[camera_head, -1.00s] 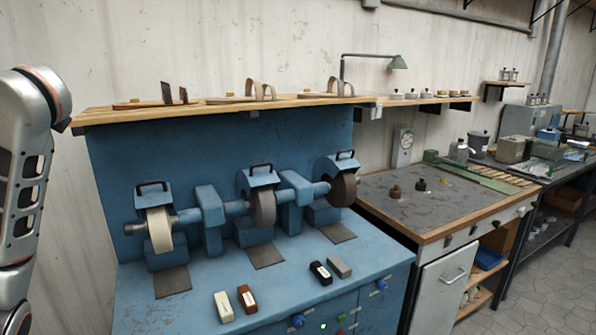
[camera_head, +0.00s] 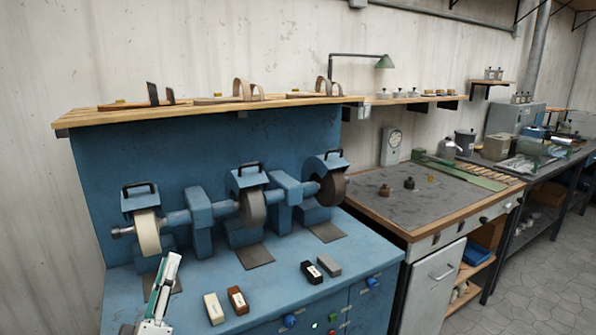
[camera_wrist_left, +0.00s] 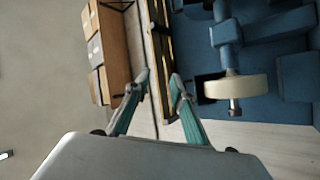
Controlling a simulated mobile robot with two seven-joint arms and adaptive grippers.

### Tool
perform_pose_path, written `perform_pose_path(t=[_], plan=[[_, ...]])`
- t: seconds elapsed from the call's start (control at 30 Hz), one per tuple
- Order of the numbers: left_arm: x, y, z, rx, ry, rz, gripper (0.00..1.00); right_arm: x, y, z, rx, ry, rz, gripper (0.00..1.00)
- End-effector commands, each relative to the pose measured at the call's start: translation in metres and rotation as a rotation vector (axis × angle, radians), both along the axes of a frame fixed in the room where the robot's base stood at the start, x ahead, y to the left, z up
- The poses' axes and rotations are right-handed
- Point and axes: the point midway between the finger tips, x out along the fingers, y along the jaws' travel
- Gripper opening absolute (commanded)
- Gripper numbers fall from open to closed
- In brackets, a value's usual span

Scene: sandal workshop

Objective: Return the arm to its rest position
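My left gripper (camera_head: 171,262) shows at the lower left of the head view, with its pale and green finger pointing up in front of the blue grinding machine (camera_head: 105,270). In the left wrist view, its two green fingers (camera_wrist_left: 160,78) lean inward with a clear gap between the tips and nothing held. My right gripper is in neither view.
The white wheel (camera_head: 147,232) is close behind the left gripper. Cream (camera_head: 213,309), brown (camera_head: 238,300), black (camera_head: 311,272) and grey (camera_head: 328,265) blocks lie on the machine top. A wooden shelf (camera_head: 200,113) with sandal parts runs above.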

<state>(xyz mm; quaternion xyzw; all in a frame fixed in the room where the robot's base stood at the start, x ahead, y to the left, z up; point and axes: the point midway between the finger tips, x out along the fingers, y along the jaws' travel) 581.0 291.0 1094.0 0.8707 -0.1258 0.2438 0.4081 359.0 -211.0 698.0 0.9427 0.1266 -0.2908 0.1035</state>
Motion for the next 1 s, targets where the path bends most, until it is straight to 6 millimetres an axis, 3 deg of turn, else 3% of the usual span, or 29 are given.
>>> perform_pose_path(t=[0.03, 0.2, 0.37, 0.5, 0.6, 0.7, 0.83, 1.0], plan=[[-0.007, -0.015, -0.035, 0.091, 0.081, -0.002, 0.24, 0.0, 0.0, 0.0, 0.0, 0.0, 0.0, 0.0], [-0.037, -0.056, -0.14, 0.401, 0.32, -0.023, 0.24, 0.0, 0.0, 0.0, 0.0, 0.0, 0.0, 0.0], [-0.085, -0.079, -0.238, 0.678, 0.535, -0.063, 0.24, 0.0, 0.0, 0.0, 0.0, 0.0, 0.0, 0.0], [-0.138, -0.086, -0.313, 0.903, 0.708, -0.11, 0.24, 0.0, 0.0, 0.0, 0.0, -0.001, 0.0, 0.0], [-0.174, -0.086, -0.352, 1.033, 0.806, -0.142, 0.24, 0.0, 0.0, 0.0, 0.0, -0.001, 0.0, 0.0], [-0.201, -0.083, -0.377, 1.126, 0.874, -0.168, 0.24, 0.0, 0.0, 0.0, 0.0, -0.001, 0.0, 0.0], [-0.219, -0.081, -0.393, 1.188, 0.917, -0.185, 0.24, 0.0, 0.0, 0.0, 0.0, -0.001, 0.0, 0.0], [-0.222, -0.08, -0.396, 1.201, 0.926, -0.188, 0.24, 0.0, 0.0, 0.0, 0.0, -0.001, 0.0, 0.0]])
